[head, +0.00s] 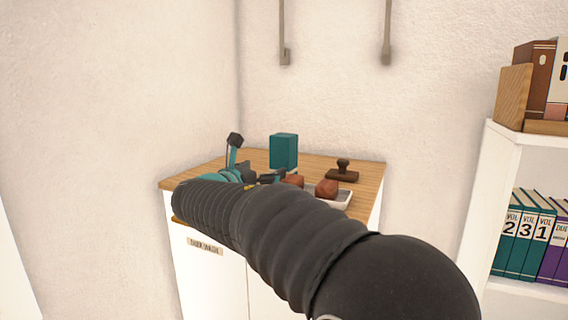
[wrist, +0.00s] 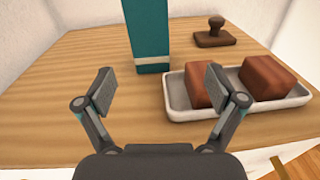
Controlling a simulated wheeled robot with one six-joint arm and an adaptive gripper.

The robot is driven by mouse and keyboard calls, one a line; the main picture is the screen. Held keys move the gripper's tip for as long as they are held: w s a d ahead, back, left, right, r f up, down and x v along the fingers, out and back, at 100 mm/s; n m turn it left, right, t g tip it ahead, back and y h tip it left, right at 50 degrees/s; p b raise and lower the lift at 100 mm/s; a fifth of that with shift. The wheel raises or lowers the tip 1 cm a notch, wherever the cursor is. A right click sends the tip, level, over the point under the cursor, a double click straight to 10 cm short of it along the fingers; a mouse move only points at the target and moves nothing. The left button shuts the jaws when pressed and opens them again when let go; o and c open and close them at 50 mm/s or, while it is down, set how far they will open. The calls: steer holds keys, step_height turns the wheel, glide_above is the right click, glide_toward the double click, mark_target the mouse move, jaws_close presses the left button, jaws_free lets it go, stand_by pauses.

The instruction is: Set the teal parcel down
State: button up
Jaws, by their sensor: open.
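The teal parcel (head: 284,151) stands upright on the wooden top of a white cabinet (head: 325,163). In the wrist view the parcel (wrist: 147,35) has a pale band near its base, and its top is out of the picture. My gripper (wrist: 158,88) is open, its two fingers spread apart with nothing between them. The parcel stands beyond the fingertips, apart from them. In the head view my gripper (head: 268,177) is small and partly hidden by my arm.
A white tray (wrist: 184,107) with two reddish-brown blocks lies right of the parcel, close to the right finger. A brown stamp (head: 342,170) stands behind the tray. A shelf (head: 515,142) with binders is at the right. Bare wood (wrist: 60,75) lies left of the parcel.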

mark_target(279, 158)
steer(key=shift+n, duration=0.3)
steer(key=x, duration=0.2)
steer(key=a+x, duration=0.1)
steer(key=x, duration=0.5)
steer(key=shift+w+a+r, duration=0.1)
steer(key=shift+w+r, duration=0.05)
steer(key=shift+w, duration=0.3)
steer(key=shift+r+x, duration=0.2)
steer(key=shift+x, duration=1.15)
steer(key=shift+r+x, duration=0.2)
steer(key=shift+x, duration=1.2)
steer(key=shift+a, duration=0.1)
steer(key=c, duration=1.4)
steer(key=shift+c, duration=0.6)
steer(key=shift+r, duration=0.15)
